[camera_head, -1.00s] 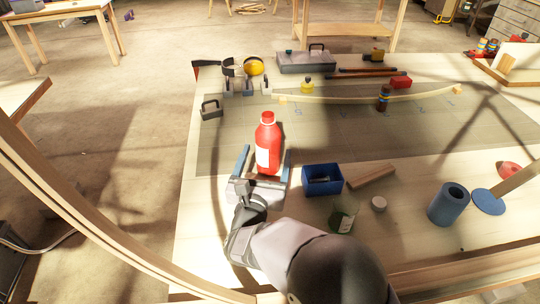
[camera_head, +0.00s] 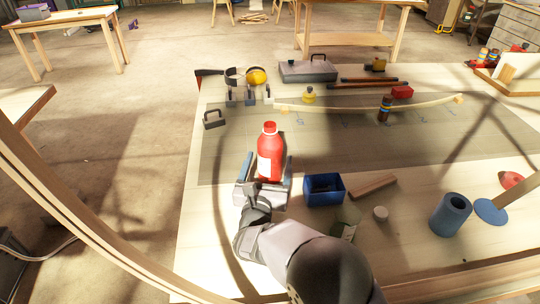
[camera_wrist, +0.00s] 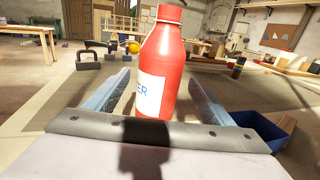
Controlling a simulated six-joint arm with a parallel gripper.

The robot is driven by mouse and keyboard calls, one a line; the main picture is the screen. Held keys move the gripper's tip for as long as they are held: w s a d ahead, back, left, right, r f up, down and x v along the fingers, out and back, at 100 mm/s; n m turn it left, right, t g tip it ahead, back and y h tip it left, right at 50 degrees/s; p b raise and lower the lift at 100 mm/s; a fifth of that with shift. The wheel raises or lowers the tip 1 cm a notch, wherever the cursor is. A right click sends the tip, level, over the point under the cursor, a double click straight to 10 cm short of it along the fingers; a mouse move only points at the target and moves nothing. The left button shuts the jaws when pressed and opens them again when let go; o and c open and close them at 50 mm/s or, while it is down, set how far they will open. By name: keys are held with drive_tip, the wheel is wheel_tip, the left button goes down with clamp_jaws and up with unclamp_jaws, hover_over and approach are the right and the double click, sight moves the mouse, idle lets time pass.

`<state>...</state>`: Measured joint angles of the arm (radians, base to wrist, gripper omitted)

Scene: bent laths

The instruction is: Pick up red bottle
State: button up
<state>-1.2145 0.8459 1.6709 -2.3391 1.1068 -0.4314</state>
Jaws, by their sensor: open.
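The red bottle (camera_head: 269,150) stands upright on the workbench, with a white label on its front. My gripper (camera_head: 266,172) is open, with one blue-grey finger on each side of the bottle's lower part. The bottle's base is hidden behind the gripper's palm.
A blue box (camera_head: 323,190) stands close to the right of my gripper. A black-handled block (camera_head: 214,119) sits left behind the bottle. A long bent lath (camera_head: 340,109) crosses the back.

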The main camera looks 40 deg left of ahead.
sight(269, 129)
drive_tip(key=shift+p+x, duration=0.55)
drive_tip(key=shift+x, duration=1.25)
drive_tip(key=shift+c, duration=0.2)
drive_tip(key=c, duration=1.2)
drive_tip(key=shift+r, duration=0.25)
drive_tip(key=shift+c, duration=0.2)
drive_tip(key=shift+r+b, duration=1.05)
drive_tip(key=shift+r, duration=3.65)
